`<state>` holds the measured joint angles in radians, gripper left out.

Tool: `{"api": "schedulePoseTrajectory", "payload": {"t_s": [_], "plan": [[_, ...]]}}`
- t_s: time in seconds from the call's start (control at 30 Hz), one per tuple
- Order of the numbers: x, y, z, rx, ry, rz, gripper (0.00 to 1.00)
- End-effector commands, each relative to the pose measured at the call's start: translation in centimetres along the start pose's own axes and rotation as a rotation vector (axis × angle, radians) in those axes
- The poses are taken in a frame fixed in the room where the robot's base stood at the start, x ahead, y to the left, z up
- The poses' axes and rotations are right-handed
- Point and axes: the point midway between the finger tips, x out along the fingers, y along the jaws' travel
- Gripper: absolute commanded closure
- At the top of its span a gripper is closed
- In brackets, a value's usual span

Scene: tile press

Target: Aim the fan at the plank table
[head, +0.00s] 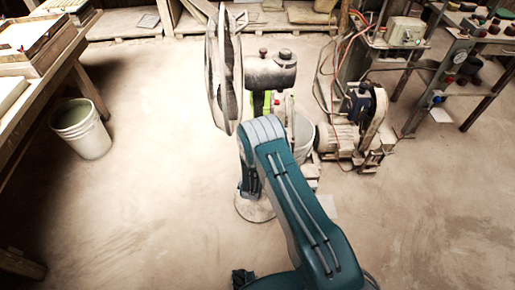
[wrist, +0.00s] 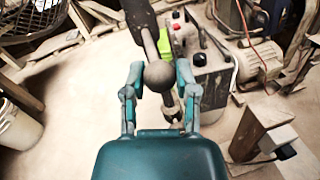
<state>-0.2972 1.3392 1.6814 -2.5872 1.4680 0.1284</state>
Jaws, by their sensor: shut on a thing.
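The fan (head: 223,75) stands upright in the head view. Its round cage shows nearly edge-on, with the dusty motor housing (head: 270,72) to its right, so its face points left. Its round base (head: 254,207) is on the floor. The plank table (head: 52,88) is at the left. In the wrist view, my gripper (wrist: 159,70) has a finger on each side of a grey ball-shaped knob (wrist: 159,77) on a dark rod and is shut on it. Part of the fan cage (wrist: 32,22) shows upper left there. My arm hides the gripper in the head view.
A white bucket (head: 81,130) stands beside the plank table. Floor between fan and table is mostly clear.

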Motion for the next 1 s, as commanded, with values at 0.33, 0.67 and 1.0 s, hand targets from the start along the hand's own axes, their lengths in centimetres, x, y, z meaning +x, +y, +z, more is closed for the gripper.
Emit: {"api": "schedulePoseTrajectory", "payload": {"t_s": [0.33,0.67,1.0], "plan": [[0.18,0.00,-0.01,0.001,0.002,0.003,1.00],[0.12,0.00,0.04,0.001,0.001,0.003,0.27],[-0.80,0.03,0.01,0.001,0.002,0.004,0.27]]}}
